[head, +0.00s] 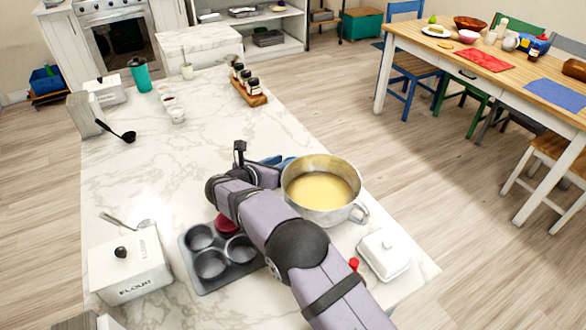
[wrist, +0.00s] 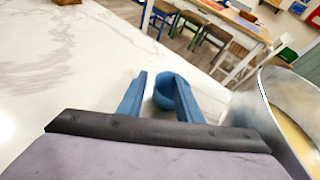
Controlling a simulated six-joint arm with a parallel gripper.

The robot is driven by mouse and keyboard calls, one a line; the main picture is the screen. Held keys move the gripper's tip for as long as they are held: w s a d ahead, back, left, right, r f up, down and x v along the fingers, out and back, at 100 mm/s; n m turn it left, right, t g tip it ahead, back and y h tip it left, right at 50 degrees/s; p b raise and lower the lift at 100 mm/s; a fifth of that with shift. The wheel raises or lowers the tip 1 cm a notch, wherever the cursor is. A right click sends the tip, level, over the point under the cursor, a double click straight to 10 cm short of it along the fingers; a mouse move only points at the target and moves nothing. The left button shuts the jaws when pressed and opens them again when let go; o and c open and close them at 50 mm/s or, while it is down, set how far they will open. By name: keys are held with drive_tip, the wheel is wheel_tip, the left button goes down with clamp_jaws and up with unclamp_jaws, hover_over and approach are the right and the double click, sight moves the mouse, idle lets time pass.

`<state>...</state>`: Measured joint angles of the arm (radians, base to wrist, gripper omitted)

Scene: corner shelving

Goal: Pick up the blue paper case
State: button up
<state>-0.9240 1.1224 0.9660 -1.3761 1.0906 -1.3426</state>
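The blue paper case (wrist: 165,91) stands on the marble counter in the wrist view, just ahead of and partly between the two blue fingers of my gripper (wrist: 160,78). The fingers are apart. The case lies closer to the right finger, which overlaps part of it; I cannot tell whether they touch. In the head view, a bit of blue (head: 280,160) shows beside the pot, behind my wrist; case and fingertips cannot be told apart there.
A metal pot (head: 320,188) of yellow batter stands close on the right, also in the wrist view (wrist: 275,105). A muffin tin (head: 203,277) with a red case (head: 228,224) lies below my arm. A butter dish (head: 384,254) and flour box (head: 130,268) stand nearer. The counter's left middle is clear.

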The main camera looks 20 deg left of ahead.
drive_tip(key=shift+c, duration=0.6)
clamp_jaws()
drive_tip(key=shift+f, duration=0.1)
